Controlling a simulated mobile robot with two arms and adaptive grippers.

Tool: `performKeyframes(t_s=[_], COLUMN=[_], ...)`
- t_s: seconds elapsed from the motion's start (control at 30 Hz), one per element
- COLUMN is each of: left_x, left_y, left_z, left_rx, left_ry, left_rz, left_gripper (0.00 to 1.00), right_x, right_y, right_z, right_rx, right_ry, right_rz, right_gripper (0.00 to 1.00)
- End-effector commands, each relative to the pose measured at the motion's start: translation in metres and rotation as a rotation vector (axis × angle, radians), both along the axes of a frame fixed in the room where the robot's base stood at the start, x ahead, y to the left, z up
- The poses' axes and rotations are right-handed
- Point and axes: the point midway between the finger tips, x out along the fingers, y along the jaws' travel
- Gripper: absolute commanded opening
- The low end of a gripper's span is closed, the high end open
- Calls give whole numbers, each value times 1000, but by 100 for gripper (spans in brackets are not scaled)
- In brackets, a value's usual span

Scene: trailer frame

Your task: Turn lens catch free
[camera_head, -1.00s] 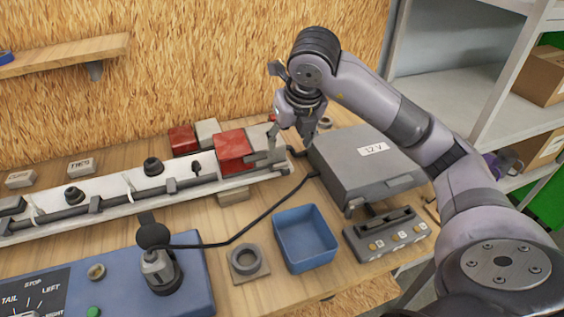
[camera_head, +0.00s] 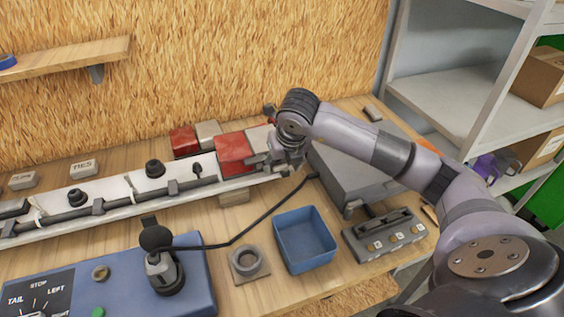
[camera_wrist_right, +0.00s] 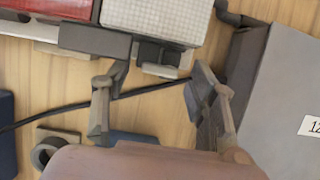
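The lamp's red lens (camera_head: 236,153) and white lens (camera_head: 262,139) sit at the right end of the pale trailer rail (camera_head: 130,199). In the right wrist view, the white lens (camera_wrist_right: 155,16) is at the top, beside the red one (camera_wrist_right: 58,7). A small dark grey piece with a pale tab (camera_wrist_right: 161,60), possibly the lens catch, shows below the white lens. My right gripper (camera_head: 272,164) is low over the lamp's right end. The right wrist view shows its fingers (camera_wrist_right: 152,108) apart with nothing gripped, below the dark piece. My left gripper is out of view.
A grey 12 V box (camera_head: 362,170) stands close to the right of the gripper. A black cable (camera_head: 265,212) runs below it to a plug on the blue tester (camera_head: 195,270). A blue bin (camera_head: 304,240) and a grey ring block (camera_head: 247,262) stand in front.

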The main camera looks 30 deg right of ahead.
Motion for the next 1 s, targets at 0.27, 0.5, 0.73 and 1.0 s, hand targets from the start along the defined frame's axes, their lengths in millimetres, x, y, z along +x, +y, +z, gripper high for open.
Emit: performKeyframes(t_s=[0.27,0.5,0.73,1.0], left_x=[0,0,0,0], left_y=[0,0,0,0], left_z=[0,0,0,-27], left_rx=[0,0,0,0], left_ry=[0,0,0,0], left_rz=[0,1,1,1], left_gripper=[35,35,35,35], right_x=[0,0,0,-1], right_y=[0,0,0,-3], right_z=[1,1,1,-4], right_rx=[0,0,0,-1], right_ry=[0,0,0,-3], right_rz=[-1,-1,0,147], right_gripper=[34,18,5,5])
